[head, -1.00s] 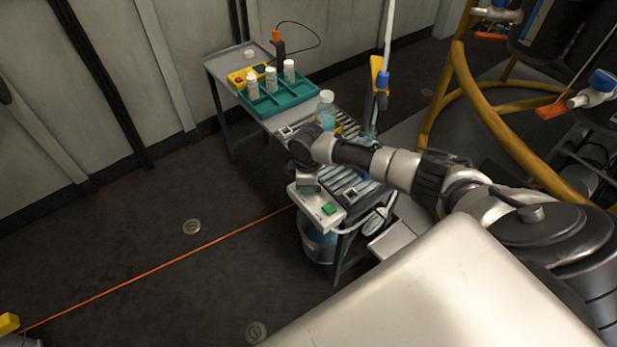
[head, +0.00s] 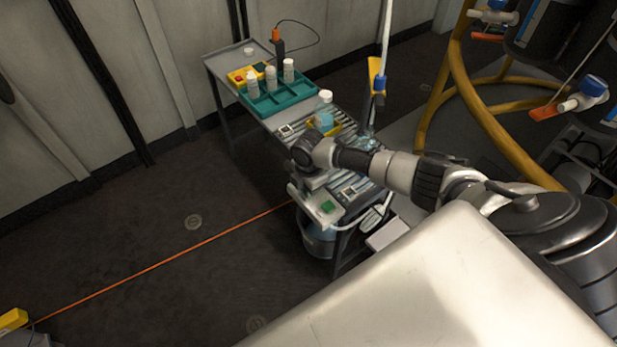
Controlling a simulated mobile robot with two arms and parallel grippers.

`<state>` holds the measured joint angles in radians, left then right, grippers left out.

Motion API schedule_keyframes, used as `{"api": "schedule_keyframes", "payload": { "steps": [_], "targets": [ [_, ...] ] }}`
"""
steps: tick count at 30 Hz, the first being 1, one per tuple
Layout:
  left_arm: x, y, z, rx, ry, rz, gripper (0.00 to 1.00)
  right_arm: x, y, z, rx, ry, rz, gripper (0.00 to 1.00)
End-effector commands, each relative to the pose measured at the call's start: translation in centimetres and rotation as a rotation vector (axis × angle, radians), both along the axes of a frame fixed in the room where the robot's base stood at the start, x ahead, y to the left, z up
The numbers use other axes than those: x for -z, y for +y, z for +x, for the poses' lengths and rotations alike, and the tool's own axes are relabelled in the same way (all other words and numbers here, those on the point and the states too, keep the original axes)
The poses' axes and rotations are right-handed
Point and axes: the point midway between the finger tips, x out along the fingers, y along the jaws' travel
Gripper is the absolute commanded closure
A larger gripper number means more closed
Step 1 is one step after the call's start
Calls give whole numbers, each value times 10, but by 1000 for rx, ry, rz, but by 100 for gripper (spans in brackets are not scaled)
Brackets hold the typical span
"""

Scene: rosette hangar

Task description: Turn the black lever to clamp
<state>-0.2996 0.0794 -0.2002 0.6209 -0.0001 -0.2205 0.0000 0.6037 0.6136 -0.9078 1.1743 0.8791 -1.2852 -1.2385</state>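My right arm comes in from the right and reaches over the near end of the narrow bench (head: 222,72). Its wrist bends down there, and my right gripper (head: 313,181) is just above and behind the pale box with a green button (head: 326,208). Its fingertips are too small and too hidden by the wrist to tell whether they are open or shut, or touching anything. I cannot make out the black lever; the wrist and forearm cover part of the near bench top. My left gripper is not in view.
A teal tray (head: 283,103) with white bottles and a yellow box with a red button (head: 241,77) are at the bench's far end. A clear bottle (head: 325,108) stands behind my wrist. Yellow curved pipes (head: 480,110) are at right. The floor at left is mostly clear.

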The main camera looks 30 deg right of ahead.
Motion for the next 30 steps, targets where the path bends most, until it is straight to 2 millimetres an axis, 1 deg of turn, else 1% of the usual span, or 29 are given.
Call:
{"api": "schedule_keyframes", "payload": {
  "steps": [17,18,19,27,30],
  "targets": [
    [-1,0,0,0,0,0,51,-1,1,0,-31,-3,3,100],
    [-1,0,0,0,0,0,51,-1,1,0,-31,-3,3,79],
    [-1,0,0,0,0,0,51,-1,1,0,-30,-3,3,74],
    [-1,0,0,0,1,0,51,-1,0,0,-28,-1,1,74],
    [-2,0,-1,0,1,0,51,-7,0,0,-28,-2,1,74]
  ]
}}
